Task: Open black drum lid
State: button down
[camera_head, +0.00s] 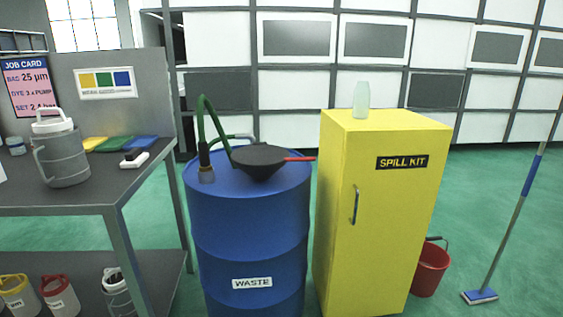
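A blue drum (248,228) marked WASTE stands upright in the middle of the view. On its top sits a round black lid (258,157) over a dark funnel-shaped body, with a red handle (299,159) sticking out to the right. The lid lies about flat and looks closed. My gripper is not in view, and nothing shows touching the lid or handle.
A green hose (203,112) with a dark fitting rises at the drum's left. A yellow spill kit cabinet (378,246) bearing a pale bottle (361,99) stands close right. A grey workbench (105,185) is left; a red bucket (430,270) and mop (480,296) are right.

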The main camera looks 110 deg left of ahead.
aim_at(252, 156)
jog(key=u, duration=3.3)
